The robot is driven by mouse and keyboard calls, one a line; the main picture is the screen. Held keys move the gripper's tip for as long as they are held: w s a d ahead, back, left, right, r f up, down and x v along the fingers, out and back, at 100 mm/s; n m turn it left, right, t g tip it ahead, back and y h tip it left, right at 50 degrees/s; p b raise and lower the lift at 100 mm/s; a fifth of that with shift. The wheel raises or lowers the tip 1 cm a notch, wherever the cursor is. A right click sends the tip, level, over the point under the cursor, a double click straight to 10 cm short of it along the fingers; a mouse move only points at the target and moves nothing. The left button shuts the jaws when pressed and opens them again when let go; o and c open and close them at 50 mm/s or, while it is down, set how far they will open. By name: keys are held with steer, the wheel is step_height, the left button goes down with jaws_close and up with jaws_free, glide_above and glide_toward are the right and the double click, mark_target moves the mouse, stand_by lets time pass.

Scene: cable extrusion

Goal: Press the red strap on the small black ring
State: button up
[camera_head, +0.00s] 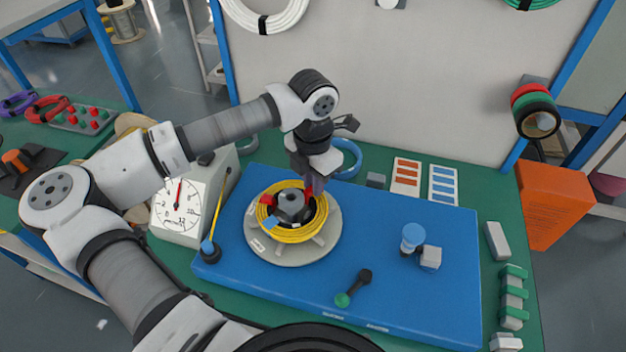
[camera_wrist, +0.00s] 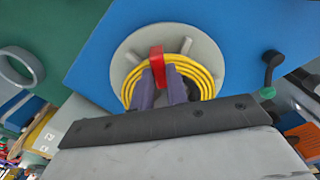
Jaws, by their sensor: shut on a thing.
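A yellow cable coil (camera_head: 284,234) lies on a round grey plate (camera_head: 262,250) around a dark grey hub (camera_head: 291,203). My gripper (camera_head: 313,188) points down at the coil's far right side. In the wrist view, my gripper (camera_wrist: 161,78) has its two purple fingers shut on a red strap (camera_wrist: 157,60), which crosses the yellow coil (camera_wrist: 205,77). In the head view, a red piece (camera_head: 266,199) and a blue piece (camera_head: 269,222) sit on the coil's left side. Dark material shows inside the coil; I cannot tell whether it is the small black ring.
The plate stands on a blue mat (camera_head: 400,290). A dial scale (camera_head: 180,208) is at the left. A blue-topped post (camera_head: 412,236), a grey block (camera_head: 430,257) and a green-tipped black tool (camera_head: 354,287) lie to the right. Label cards (camera_head: 406,177) are behind.

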steer(key=shift+f, duration=0.15)
stand_by(0.8)
steer(key=o, duration=0.9)
steer(key=shift+c, duration=0.2)
steer(key=shift+r+p, duration=1.45)
steer(key=shift+r, duration=2.65)
